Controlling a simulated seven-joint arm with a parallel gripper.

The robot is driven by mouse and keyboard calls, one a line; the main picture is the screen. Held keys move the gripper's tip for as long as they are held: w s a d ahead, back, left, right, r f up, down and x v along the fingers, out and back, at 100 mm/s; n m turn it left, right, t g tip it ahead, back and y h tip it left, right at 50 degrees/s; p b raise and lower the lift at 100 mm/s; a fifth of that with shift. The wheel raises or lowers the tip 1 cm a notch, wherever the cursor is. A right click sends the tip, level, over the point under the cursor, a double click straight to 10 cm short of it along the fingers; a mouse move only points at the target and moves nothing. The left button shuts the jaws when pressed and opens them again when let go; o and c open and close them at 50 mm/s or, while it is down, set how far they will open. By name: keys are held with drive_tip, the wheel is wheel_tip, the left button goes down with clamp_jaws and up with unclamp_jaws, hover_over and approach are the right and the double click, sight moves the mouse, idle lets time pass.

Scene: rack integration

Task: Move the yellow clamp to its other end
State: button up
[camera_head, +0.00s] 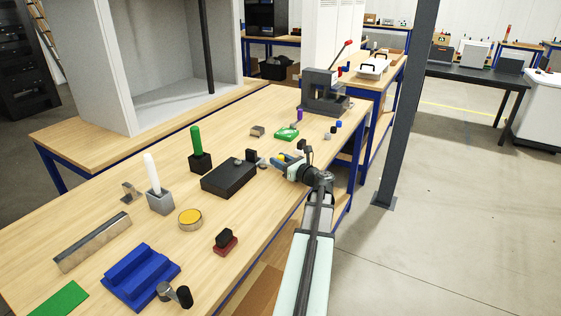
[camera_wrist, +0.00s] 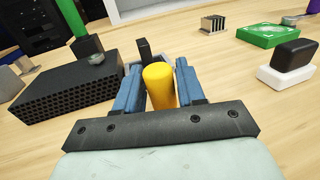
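A yellow upright cylinder, which I take to be the yellow clamp (camera_wrist: 160,86), stands between the two blue fingers of my gripper (camera_wrist: 160,82) in the wrist view. The fingers flank it closely on both sides; I cannot tell whether they press on it. Its lower part is hidden by my gripper. In the camera_head view my gripper (camera_head: 283,164) is low at the table's right edge, just right of the black perforated block (camera_head: 229,177). A little yellow shows at its fingers there. A grey piece with a black knob (camera_wrist: 143,48) is right behind the cylinder.
The black block (camera_wrist: 70,85) lies close left of my gripper, with a green-handled tool (camera_head: 197,149) behind it. A green box (camera_head: 286,133) and a white block with a black top (camera_wrist: 288,65) lie farther off. A grey press (camera_head: 323,95) stands at the far end.

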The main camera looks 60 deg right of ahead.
clamp_jaws()
drive_tip(key=shift+d, duration=0.15)
drive_tip(key=shift+d+n+y, duration=0.4)
drive_tip(key=shift+n+y, duration=0.1)
drive_tip(key=shift+y, duration=0.2)
drive_tip(key=n+y, duration=0.1)
drive_tip(key=d+n+y, duration=0.1)
drive_tip(key=y, duration=0.1)
drive_tip(key=d+n+y, duration=0.1)
drive_tip(key=shift+w+d+t+y, duration=0.15)
drive_tip(key=shift+w+t+y, duration=0.15)
drive_tip(key=shift+y, duration=0.1)
drive_tip(key=n+y, duration=0.1)
drive_tip(key=d+n+y, duration=0.1)
drive_tip(key=y, duration=0.1)
drive_tip(key=shift+w+d, duration=0.15)
drive_tip(key=shift+w, duration=0.2)
drive_tip(key=shift+w+d+n+g+y, duration=0.25)
drive_tip(key=shift+n+g+y, duration=0.35)
drive_tip(key=shift+y, duration=0.35)
drive_tip(key=shift+w+d+n+g+y, duration=0.2)
drive_tip(key=shift+n+g+y, duration=0.3)
drive_tip(key=shift+n+y, duration=0.35)
drive_tip(key=shift+a+y, duration=0.1)
drive_tip(key=shift+y, duration=0.2)
